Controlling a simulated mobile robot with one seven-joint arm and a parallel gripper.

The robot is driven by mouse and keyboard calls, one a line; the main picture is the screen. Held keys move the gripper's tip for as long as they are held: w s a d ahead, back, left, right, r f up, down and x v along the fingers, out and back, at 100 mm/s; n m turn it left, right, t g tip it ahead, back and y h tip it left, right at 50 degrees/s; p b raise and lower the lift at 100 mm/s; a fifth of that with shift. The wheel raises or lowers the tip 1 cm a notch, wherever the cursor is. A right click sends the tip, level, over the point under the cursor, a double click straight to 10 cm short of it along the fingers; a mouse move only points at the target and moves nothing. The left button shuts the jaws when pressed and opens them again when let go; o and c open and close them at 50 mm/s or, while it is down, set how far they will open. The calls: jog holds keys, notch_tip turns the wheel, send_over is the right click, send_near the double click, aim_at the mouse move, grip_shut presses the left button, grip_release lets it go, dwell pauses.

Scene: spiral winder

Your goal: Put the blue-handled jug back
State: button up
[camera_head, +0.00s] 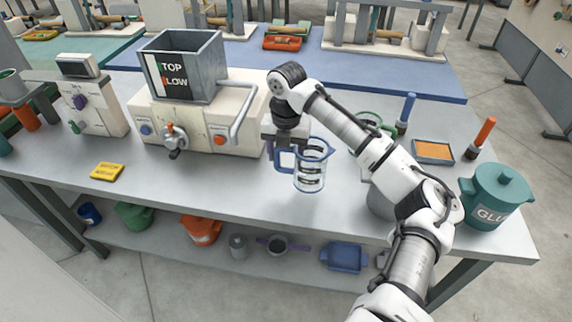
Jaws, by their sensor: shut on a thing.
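The blue-handled jug (311,172) is a clear jug with a blue rim, blue handle and dark marks on its wall. It is upright at the middle of the grey table, in front of my arm. My gripper (285,150) is shut on the jug's blue handle, on the jug's left side. The fingertips are partly hidden by the handle. I cannot tell whether the jug's base touches the table or is a little above it.
A machine with a grey hopper (185,65) stands left of the jug. A teal glue pot (496,197) stands at the right end. A yellow block (107,172) lies front left. Several containers, including an orange one (201,230), sit on the lower shelf. Table front is mostly clear.

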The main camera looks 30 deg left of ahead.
aim_at(286, 168)
jog(key=shift+f+p, duration=0.5)
jog(key=shift+f, duration=2.2)
jog(key=shift+f, duration=0.15)
jog(key=o, duration=1.5)
jog(key=shift+o, duration=0.2)
notch_tip(286, 168, up, 12)
jog(key=b, duration=0.3)
jog(key=shift+w+r, duration=0.1)
jog(key=shift+r, duration=0.1)
